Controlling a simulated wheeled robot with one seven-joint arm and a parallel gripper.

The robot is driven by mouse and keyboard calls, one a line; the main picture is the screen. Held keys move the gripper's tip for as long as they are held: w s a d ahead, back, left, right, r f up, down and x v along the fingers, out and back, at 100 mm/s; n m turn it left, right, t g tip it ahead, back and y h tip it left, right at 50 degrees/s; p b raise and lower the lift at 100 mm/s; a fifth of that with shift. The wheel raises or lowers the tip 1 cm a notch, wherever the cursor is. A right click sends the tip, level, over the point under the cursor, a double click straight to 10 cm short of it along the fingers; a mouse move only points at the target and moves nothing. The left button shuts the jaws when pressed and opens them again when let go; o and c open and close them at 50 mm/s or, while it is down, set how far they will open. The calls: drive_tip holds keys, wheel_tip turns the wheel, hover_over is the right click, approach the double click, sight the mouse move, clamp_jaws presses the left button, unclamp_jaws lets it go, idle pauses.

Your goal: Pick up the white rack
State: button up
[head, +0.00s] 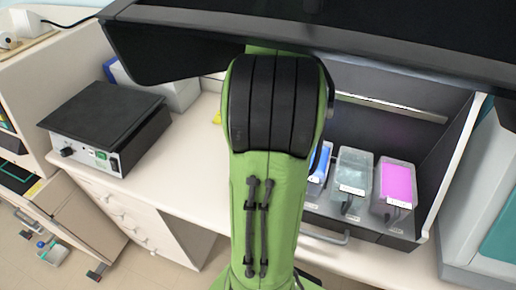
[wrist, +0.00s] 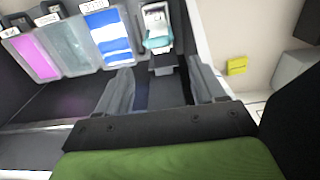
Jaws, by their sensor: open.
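In the wrist view, a small white rack (wrist: 157,14) with a teal part and a grey tab at its near end stands beside the blue container. My gripper (wrist: 161,66) is open, with one finger on each side of the line to the rack. The rack's near end lies about level with the fingertips and nothing is visibly gripped. I cannot tell whether a finger touches it. In the head view my green arm hides both the gripper and the rack.
A blue container (wrist: 108,37), a clear container (head: 352,171) and a pink container (head: 397,181) stand in a row in a dark hood. A black-topped device (head: 107,117) sits on the left of the bench (head: 185,165). A yellow object (wrist: 237,66) lies on the bench.

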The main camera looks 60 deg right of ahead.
drive_tip(key=f+b, duration=0.3)
drive_tip(key=f, duration=0.3)
drive_tip(key=f+b, duration=0.3)
drive_tip(key=f, duration=0.3)
drive_tip(key=shift+s+a, duration=0.15)
drive_tip(key=shift+a, duration=0.05)
drive_tip(key=shift+r, duration=0.1)
drive_tip(key=shift+c, duration=0.2)
drive_tip(key=c, duration=1.1)
drive_tip(key=shift+r, duration=0.15)
